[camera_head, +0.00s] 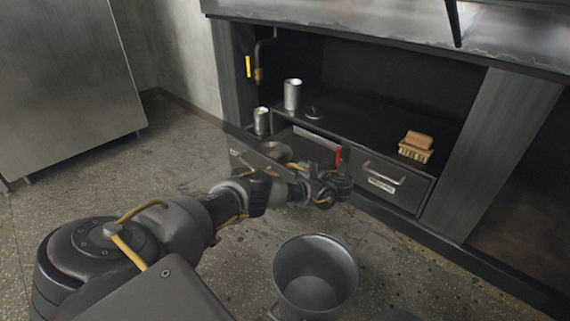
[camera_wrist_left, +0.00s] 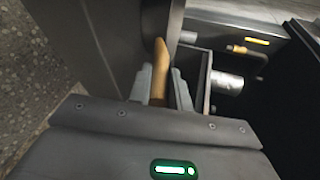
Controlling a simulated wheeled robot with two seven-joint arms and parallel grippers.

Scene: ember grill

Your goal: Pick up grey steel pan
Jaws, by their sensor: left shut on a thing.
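A round grey steel pan (camera_head: 274,150) shows in part in the open left drawer (camera_head: 247,155) under the counter, partly behind my arm. My left gripper (camera_head: 333,188) is beside this drawer, in front of the cabinet. In the left wrist view, my left gripper (camera_wrist_left: 163,85) is shut on a tan, wood-coloured handle (camera_wrist_left: 159,66) standing between its fingers. I cannot tell from these views whether this handle belongs to the pan. My right gripper is not in view.
A shut drawer (camera_head: 390,181) is to the right. A large grey bucket (camera_head: 315,285) is in front. Open floor (camera_head: 165,150) lies to the left.

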